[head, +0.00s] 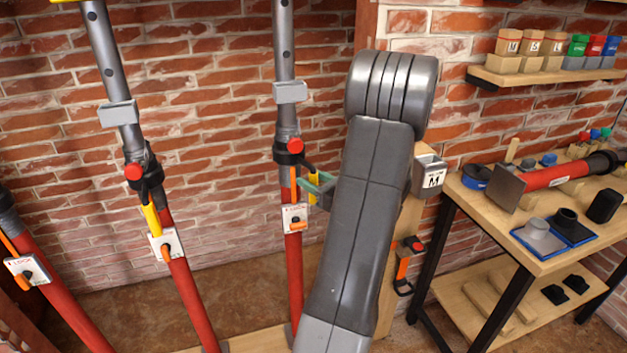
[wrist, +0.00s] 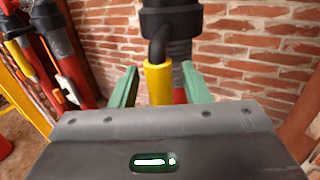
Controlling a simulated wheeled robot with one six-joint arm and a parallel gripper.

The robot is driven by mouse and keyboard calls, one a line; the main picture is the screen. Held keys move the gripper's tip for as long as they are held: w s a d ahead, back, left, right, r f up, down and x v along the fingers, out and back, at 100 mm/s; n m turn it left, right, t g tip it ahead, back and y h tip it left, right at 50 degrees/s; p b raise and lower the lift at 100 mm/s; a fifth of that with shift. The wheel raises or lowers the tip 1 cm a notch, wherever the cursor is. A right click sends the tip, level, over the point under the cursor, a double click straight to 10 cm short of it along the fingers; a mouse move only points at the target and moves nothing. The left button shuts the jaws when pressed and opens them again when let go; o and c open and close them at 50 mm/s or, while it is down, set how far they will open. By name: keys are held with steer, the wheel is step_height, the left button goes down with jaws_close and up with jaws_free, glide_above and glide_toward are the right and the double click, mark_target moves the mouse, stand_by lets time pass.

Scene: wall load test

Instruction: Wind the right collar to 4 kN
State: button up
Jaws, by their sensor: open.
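The right prop's black collar (head: 290,157) sits on its grey threaded tube above the red tube, with a red knob on its front. It also shows in the wrist view (wrist: 170,22). A yellow handle (wrist: 158,82) hangs from the collar on a black bent arm. My gripper (wrist: 158,92) is open, its two green fingers standing either side of the yellow handle with visible gaps. In the head view my gripper (head: 317,187) is just right of the collar, partly hidden by my arm. The load reading is not legible.
The middle prop (head: 140,170) and another red prop (head: 40,275) stand to the left. A bench (head: 478,192) with a red-and-grey tool (head: 550,178) and pads is at right. A shelf (head: 545,76) of labelled blocks hangs above. Brick wall stands close behind.

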steer(key=shift+c, duration=0.4)
jaws_close()
steer(key=shift+w+d+n+g+y+p, duration=0.45)
steer(key=shift+w+d+n+g+y, duration=0.3)
steer(key=shift+w+d, duration=0.3)
steer(key=shift+o, duration=0.4)
jaws_free()
steer(key=b+v, duration=0.1)
steer(key=v, duration=1.2)
steer(key=shift+s+d, duration=0.25)
steer(key=shift+d, duration=0.1)
steer(key=shift+r, duration=0.15)
